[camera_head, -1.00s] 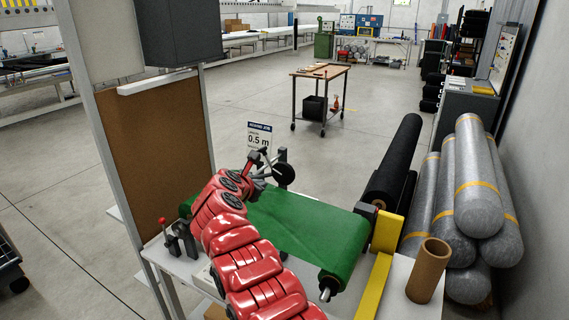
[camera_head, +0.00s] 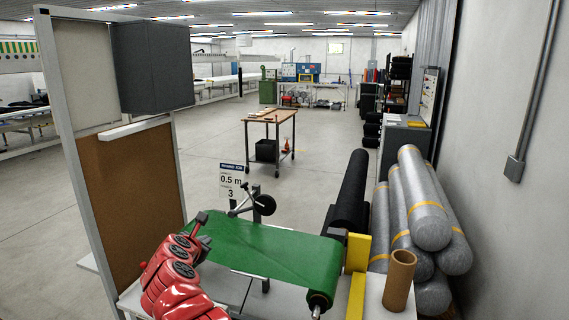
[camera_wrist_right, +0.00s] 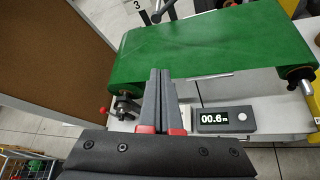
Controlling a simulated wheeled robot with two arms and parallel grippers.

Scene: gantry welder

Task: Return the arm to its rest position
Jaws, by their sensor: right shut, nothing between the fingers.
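My red right arm comes in from the bottom of the head view. Its gripper (camera_head: 199,221) is small there, near the left end of the green belt of fabric. In the right wrist view the dark fingers of my right gripper (camera_wrist_right: 162,82) are shut together with nothing between them, and they point toward the green sheet (camera_wrist_right: 215,45). The green sheet also shows in the head view (camera_head: 275,250). A measuring wheel on an arm (camera_head: 265,204) stands behind the sheet, apart from the gripper. My left gripper is not in view.
A display box (camera_wrist_right: 224,120) reads 00.6 m. A red-knobbed lever (camera_wrist_right: 122,107) stands left of the fingers. A cork panel (camera_head: 132,195) rises at left. A cardboard tube (camera_head: 399,281) and grey rolls (camera_head: 420,215) stand at right. A sign (camera_head: 231,182) reads 0.5 m, 3.

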